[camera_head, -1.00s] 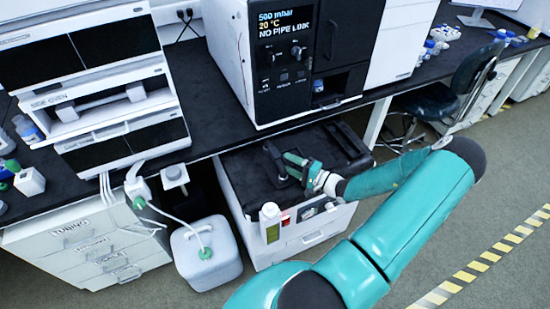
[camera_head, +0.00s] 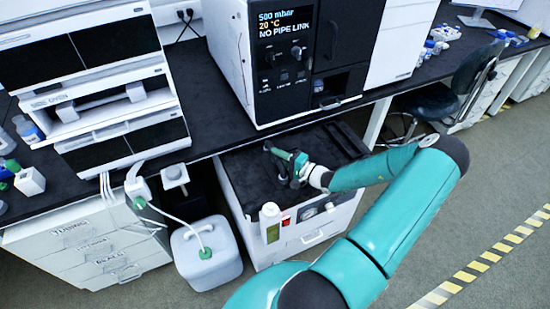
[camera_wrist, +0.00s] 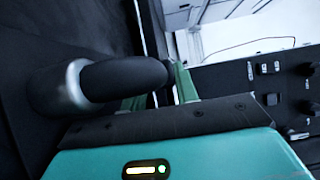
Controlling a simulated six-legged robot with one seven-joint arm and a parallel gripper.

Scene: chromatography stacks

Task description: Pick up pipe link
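The pipe link is a dark, curved tube with a silvery collar; it fills the left and middle of the wrist view (camera_wrist: 125,78). In the head view, my gripper (camera_head: 285,163) is low over the black top of the white cabinet, and the dark link is hard to pick out there. In the wrist view, my green fingers (camera_wrist: 160,92) stand apart, with the tube's rounded end at or between them. I cannot tell whether they press on it. The link's far end is hidden.
The instrument above (camera_head: 285,50) reads "NO PIPE LINK". A white canister (camera_head: 215,262) stands on the left, and a chair (camera_head: 455,90) on the right.

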